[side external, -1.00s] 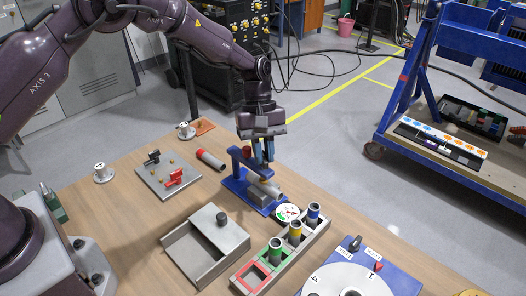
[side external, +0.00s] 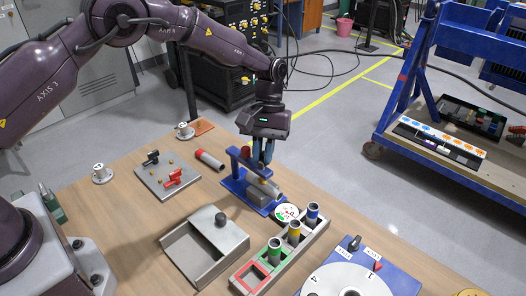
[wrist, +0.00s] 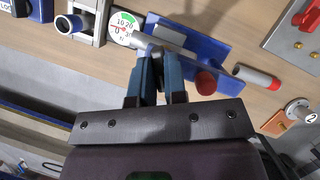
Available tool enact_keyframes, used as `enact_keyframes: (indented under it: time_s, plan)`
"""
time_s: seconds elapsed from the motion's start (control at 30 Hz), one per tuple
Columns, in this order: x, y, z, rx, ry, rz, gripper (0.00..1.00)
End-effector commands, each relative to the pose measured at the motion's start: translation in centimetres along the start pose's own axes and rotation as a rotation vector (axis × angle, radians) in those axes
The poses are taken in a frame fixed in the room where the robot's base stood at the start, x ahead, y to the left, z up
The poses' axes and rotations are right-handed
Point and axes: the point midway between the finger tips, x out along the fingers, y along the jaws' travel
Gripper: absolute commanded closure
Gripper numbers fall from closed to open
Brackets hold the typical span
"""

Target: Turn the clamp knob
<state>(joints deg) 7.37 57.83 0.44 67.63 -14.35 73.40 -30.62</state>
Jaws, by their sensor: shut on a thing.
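The blue clamp (side external: 234,184) stands on the table below my gripper, its raised arm over a grey cylinder (side external: 274,189). A red cap (side external: 246,152) shows at the clamp, left of my fingers; in the wrist view the red cap (wrist: 206,83) is right of them and apart from them. My gripper (side external: 263,165) points down at the clamp's arm, shut on the clamp knob, which the fingers hide. In the wrist view my gripper (wrist: 158,62) has its two blue fingers close together, near the grey cylinder.
A dial gauge (side external: 286,213) lies right beside the clamp. A rack (side external: 262,268) with several coloured cylinders, an open grey box (side external: 190,256) and a numbered rotary disc (side external: 340,284) stand nearer. A red-ended cylinder (side external: 209,160) lies left of the clamp.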

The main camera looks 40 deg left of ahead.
Motion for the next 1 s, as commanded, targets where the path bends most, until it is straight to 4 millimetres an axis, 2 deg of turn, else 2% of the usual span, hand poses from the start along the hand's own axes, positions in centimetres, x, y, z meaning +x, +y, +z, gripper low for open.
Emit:
enact_keyframes:
  time_s: [0.27, 0.3, 0.4, 0.77, 0.87, 1.0]
  plan:
    - [0.0, 0.0, -0.1, 0.0, 0.005, 0.0, 1.0]
    - [0.0, 0.0, -0.1, 0.0, 0.005, 0.0, 0.85]
    - [0.0, 0.0, -0.1, -0.001, 0.004, 0.0, 0.62]
    - [-0.4, 0.0, -0.1, -0.001, 0.003, 0.001, 0.62]
    - [-1.6, 0.0, -0.1, -0.001, 0.005, 0.002, 0.62]
    - [-4.5, 0.0, -0.1, -0.001, 0.007, 0.003, 0.62]
